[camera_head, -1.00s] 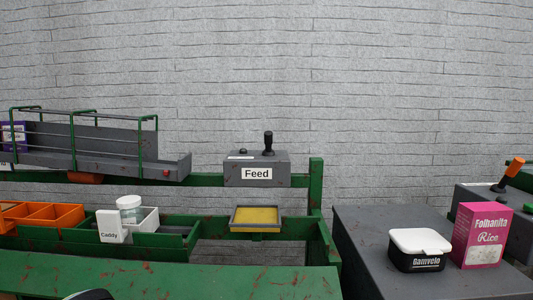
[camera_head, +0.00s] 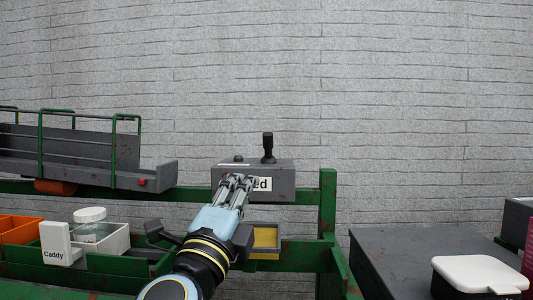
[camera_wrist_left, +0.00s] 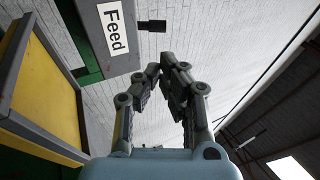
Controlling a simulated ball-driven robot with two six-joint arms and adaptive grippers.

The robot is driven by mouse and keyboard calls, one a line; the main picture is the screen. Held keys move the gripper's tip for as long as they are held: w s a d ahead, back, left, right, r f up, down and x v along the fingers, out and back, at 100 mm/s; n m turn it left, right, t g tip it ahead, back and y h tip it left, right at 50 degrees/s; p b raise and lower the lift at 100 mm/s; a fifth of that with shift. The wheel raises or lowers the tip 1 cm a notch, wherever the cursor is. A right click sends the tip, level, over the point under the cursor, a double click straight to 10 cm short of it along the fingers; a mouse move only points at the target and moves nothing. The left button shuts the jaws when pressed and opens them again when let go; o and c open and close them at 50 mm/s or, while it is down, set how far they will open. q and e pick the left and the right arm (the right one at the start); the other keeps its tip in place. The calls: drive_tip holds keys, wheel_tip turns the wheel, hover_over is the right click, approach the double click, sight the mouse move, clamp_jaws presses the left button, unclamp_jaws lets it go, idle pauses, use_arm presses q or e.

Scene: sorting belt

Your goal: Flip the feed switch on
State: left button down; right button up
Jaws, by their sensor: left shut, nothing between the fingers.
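The feed switch is a grey box (camera_head: 285,178) with a black upright lever (camera_head: 268,147) on top and a white "Feed" label (camera_head: 264,184) on its front. My left gripper (camera_head: 238,180) is in front of the box and covers part of the label. It is shut and holds nothing. In the left wrist view the gripper (camera_wrist_left: 163,70) has its fingertips close together, and the box's label (camera_wrist_left: 113,28) and the black lever (camera_wrist_left: 152,26) show above them. The fingertips appear apart from the lever. My right gripper is not in view.
A yellow-bottomed tray (camera_head: 266,238) is partly behind my left arm. A white caddy (camera_head: 110,240) with a jar (camera_head: 90,216) stands at left, under a grey belt (camera_head: 70,150) with green rails. A grey table (camera_head: 400,250) with a white-lidded tub (camera_head: 480,273) is at right.

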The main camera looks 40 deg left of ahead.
use_arm(q)
drive_tip(key=p, duration=0.4)
approach(267, 141)
drive_tip(key=p+x, duration=0.1)
drive_tip(key=x, duration=0.5)
drive_tip(key=shift+w+r, duration=0.1)
drive_tip(key=shift+r, duration=0.05)
drive_tip(key=shift+w+a+r, duration=0.1)
drive_tip(key=shift+w+a, duration=0.1)
drive_tip(key=shift+w, duration=0.25)
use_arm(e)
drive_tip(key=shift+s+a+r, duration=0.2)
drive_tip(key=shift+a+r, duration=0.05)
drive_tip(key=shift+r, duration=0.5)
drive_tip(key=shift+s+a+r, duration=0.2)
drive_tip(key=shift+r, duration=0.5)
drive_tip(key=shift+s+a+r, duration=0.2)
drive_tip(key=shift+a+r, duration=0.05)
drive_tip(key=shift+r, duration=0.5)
